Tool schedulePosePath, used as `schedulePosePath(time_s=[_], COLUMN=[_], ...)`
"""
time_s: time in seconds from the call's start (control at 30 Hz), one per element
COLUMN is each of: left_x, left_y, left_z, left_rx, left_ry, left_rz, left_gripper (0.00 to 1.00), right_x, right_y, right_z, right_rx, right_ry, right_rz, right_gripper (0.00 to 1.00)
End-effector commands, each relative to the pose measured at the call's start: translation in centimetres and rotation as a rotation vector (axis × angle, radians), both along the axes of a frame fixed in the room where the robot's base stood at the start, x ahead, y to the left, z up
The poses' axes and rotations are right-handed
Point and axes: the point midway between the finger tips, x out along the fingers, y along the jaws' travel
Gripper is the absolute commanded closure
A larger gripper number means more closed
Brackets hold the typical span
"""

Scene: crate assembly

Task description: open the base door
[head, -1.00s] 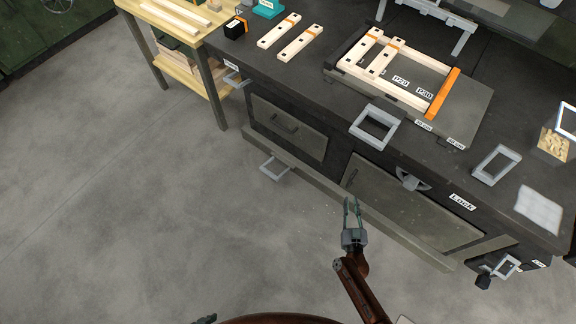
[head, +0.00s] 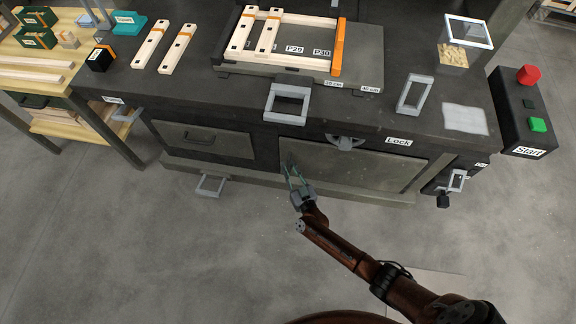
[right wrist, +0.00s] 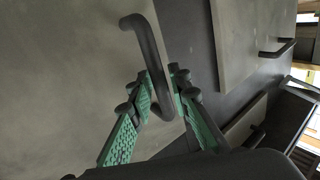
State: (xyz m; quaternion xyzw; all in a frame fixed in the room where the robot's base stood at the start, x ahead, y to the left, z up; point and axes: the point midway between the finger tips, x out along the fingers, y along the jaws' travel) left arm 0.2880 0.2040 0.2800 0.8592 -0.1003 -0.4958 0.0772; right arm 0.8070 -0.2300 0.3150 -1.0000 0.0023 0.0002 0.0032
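The base door (head: 370,165) is a grey-green panel in the bench front, right of centre in the head view, and looks closed. Its dark bar handle (right wrist: 148,45) shows in the right wrist view; my gripper mostly hides it in the head view. My right gripper (head: 291,170) is at the door's left side. In the right wrist view its green-padded fingers (right wrist: 165,88) are apart, one on each side of the handle's lower end; contact is unclear. The Lock label (head: 398,141) and a grey lever (head: 345,143) are above the door. My left gripper is out of view.
A drawer (head: 203,140) with a handle lies left of the door. A long ledge (head: 250,181) runs below both. The floor in front is clear.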

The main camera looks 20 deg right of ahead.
Motion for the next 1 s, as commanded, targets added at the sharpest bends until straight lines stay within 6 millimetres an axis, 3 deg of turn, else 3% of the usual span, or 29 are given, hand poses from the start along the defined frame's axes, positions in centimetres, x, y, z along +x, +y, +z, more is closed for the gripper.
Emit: schedulePosePath(time_s=[0.2, 0.47, 1.0], left_x=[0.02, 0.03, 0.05], left_y=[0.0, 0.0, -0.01], left_z=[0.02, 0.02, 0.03], left_rx=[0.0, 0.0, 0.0], left_ry=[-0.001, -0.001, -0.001], left_rz=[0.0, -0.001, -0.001], left_gripper=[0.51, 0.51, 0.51], right_x=[0.05, 0.01, -0.04], right_y=[-0.02, -0.04, -0.05], right_z=[0.07, 0.04, 0.0], right_rx=[0.0, 0.0, 0.0], right_ry=[0.0, 0.0, 0.001], right_rz=[0.0, 0.0, 0.0], right_gripper=[0.82, 1.0, 1.0])
